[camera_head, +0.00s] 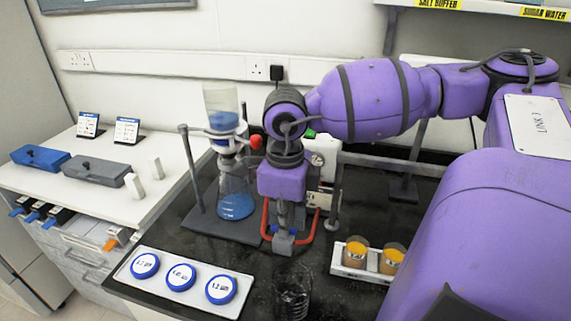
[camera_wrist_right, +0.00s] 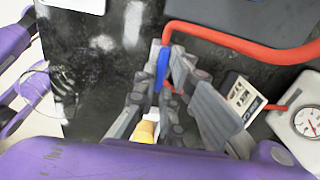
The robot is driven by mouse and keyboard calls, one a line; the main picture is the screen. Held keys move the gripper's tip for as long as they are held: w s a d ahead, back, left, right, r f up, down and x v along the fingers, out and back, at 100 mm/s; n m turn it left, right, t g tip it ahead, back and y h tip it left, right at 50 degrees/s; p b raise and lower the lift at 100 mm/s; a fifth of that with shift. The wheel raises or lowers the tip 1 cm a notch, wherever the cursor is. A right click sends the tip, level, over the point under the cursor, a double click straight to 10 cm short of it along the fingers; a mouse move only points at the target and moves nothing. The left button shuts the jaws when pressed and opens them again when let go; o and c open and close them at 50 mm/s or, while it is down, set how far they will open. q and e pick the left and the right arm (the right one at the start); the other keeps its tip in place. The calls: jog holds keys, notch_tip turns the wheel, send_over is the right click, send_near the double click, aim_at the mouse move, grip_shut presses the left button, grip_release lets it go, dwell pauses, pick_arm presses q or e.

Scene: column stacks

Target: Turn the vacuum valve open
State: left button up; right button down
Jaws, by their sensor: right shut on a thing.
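The vacuum valve (camera_head: 283,243) sits in the red hose on the dark bench top, below my right gripper. Its blue handle (camera_wrist_right: 163,66) shows between the fingertips in the right wrist view. My right gripper (camera_head: 286,228) points down and is shut on this handle; it also shows in the right wrist view (camera_wrist_right: 166,75). The red hose (camera_wrist_right: 240,40) runs off to the right from the valve. The fingers hide much of the valve body, and I cannot tell the handle's exact angle. My left gripper is not in view.
The filter flask (camera_head: 236,200) with a funnel stands on a stand left of my gripper. A white pump with a gauge (camera_wrist_right: 306,122) is close by. A clear beaker (camera_head: 292,290), a tray with blue-rimmed discs (camera_head: 160,291) and a rack with amber jars (camera_head: 345,270) stand in front.

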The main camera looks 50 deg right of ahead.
jog(key=c, duration=1.8)
grip_release()
jog(key=shift+c, duration=0.2)
notch_tip(320, 180, up, 12)
